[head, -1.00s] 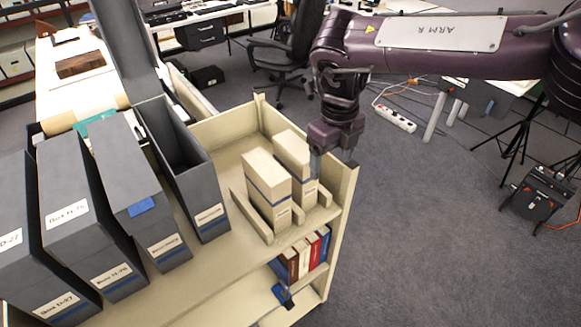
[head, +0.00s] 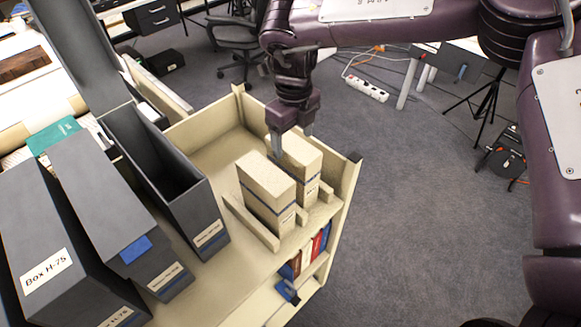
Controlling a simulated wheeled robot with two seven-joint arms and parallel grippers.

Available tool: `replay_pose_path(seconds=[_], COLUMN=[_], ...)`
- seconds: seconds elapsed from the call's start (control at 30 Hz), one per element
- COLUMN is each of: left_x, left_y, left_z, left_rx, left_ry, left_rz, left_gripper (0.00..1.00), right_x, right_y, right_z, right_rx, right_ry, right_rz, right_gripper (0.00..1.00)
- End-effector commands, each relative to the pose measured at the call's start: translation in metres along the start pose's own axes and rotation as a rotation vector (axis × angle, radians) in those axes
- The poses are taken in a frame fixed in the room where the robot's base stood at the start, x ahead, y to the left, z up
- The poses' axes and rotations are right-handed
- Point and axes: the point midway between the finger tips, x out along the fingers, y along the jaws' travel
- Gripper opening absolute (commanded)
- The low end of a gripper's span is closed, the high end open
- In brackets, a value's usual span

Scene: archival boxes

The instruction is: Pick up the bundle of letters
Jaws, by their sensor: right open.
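Two cream bundles with blue bands and small labels, seemingly letters, stand upright side by side in a low cream rack on the cart. The front bundle (head: 265,186) is nearer and to the left. The rear bundle (head: 303,163) is behind it and to the right. My right gripper (head: 291,142) points down at the top of the rear bundle. Its jaws are open, with one finger at the left of the bundle's top and one at the back right. I cannot tell whether the fingers touch it. My left gripper is out of view.
An open, empty-looking grey box (head: 207,217) stands left of the rack. More grey labelled boxes (head: 52,240) stand farther left. The cream cart (head: 346,190) has a raised right edge, with several books (head: 313,250) on a lower shelf.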

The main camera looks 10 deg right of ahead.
Motion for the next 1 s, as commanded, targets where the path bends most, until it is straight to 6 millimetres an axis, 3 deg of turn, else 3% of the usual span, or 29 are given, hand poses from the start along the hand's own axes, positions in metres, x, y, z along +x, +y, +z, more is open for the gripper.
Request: replay_pose_path(seconds=[0.23,0.4,0.67,1.0], left_x=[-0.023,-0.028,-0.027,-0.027], left_y=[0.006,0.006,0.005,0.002], left_z=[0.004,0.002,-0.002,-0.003], left_rx=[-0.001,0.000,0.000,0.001], left_ry=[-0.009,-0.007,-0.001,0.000], left_rz=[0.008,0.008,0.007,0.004], left_gripper=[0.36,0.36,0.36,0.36], right_x=[0.029,0.052,0.056,0.056], right_y=[0.007,0.007,0.007,0.006], right_z=[-0.009,-0.008,-0.007,-0.007], right_rx=[-0.002,0.001,0.001,0.001], right_ry=[0.005,0.003,0.000,0.000], right_rz=[0.002,0.000,0.000,0.000], right_gripper=[0.75,0.75,0.75,0.31])
